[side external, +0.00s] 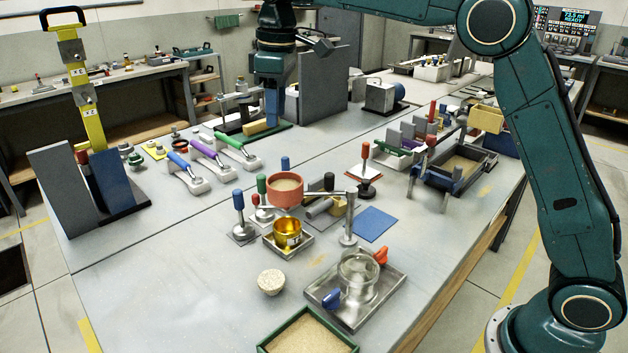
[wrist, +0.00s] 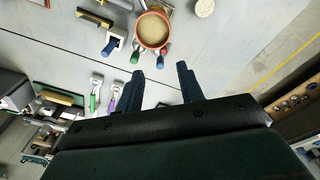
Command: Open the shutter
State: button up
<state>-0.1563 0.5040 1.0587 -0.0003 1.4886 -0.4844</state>
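A dark tank (side external: 462,172) holding sand stands at the right of the bench, with upright red- and blue-ended handles at its left side. Which part is the shutter I cannot tell for sure. My gripper (side external: 271,112) hangs over the back middle of the bench, left of the tank and well apart from it. In the wrist view, the two dark blue fingers of my gripper (wrist: 163,82) are spread, with bare bench between them and nothing held. The tank is not clearly visible in the wrist view.
A terracotta bowl of sand (side external: 286,189) sits on a ring stand at mid-bench; it also shows in the wrist view (wrist: 153,30). Green, purple and blue-handled tools (side external: 204,160) lie left. A tall grey panel (side external: 324,85) stands behind. The front left bench is clear.

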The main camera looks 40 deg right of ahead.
jog(key=n+g, duration=0.1)
jog(key=n, duration=0.1)
send_over(255, 195)
notch_tip(255, 195, down, 6)
jog(key=shift+r, duration=0.15)
jog(key=shift+f, duration=0.2)
jog(key=shift+f, duration=6.7)
grip_shut()
